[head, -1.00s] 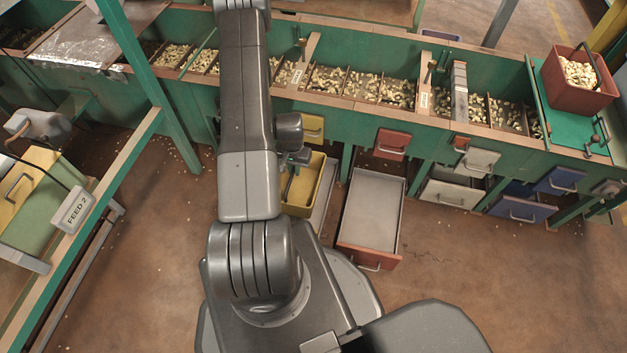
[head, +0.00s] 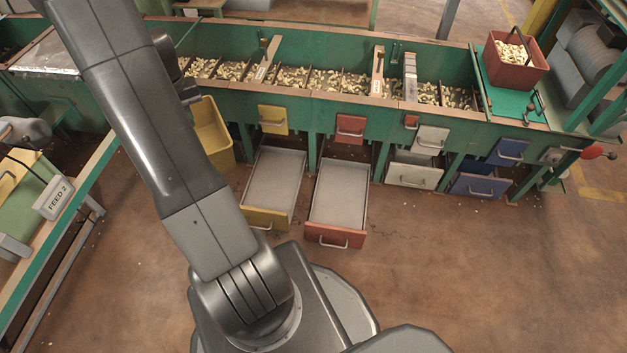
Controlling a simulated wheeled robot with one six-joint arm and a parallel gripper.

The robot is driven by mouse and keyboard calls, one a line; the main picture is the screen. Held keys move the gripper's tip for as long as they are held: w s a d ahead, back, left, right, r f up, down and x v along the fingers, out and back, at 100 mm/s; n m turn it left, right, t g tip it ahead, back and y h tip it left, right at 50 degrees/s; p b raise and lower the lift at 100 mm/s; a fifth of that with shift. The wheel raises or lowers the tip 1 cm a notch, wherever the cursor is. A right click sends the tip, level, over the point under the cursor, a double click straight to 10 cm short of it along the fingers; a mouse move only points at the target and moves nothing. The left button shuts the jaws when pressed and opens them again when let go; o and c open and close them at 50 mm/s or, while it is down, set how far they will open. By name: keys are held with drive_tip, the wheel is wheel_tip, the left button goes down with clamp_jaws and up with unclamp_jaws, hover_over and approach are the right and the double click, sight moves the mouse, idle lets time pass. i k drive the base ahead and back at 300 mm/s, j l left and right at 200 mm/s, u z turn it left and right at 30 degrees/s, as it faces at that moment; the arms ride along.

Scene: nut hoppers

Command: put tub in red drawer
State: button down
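A yellow tub (head: 212,138) is beside my arm at the left, in front of the green bench and left of the open yellow drawer. Its left part and my gripper's fingers are hidden behind my arm; the tub has moved along with the arm, so the gripper appears shut on it. The red drawer (head: 338,196) is pulled well out low under the bench, and its grey inside looks empty. The tub is apart from it, to its left.
An open, empty-looking yellow drawer (head: 272,185) lies just left of the red one. The white drawer (head: 414,172) and blue drawer (head: 479,186) are at the right. A red tub of nuts (head: 516,66) stands on the bench. The brown floor (head: 450,260) at right is clear.

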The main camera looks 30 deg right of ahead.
sight(341, 197)
drive_tip(key=k+l+u, duration=0.25)
drive_tip(key=k+l, duration=0.15)
drive_tip(key=k+l+u, duration=0.3)
drive_tip(key=k+l, duration=0.15)
drive_tip(key=l+u, duration=0.3)
drive_tip(key=l, duration=0.6)
drive_tip(key=l+u, duration=0.25)
drive_tip(key=l, duration=0.65)
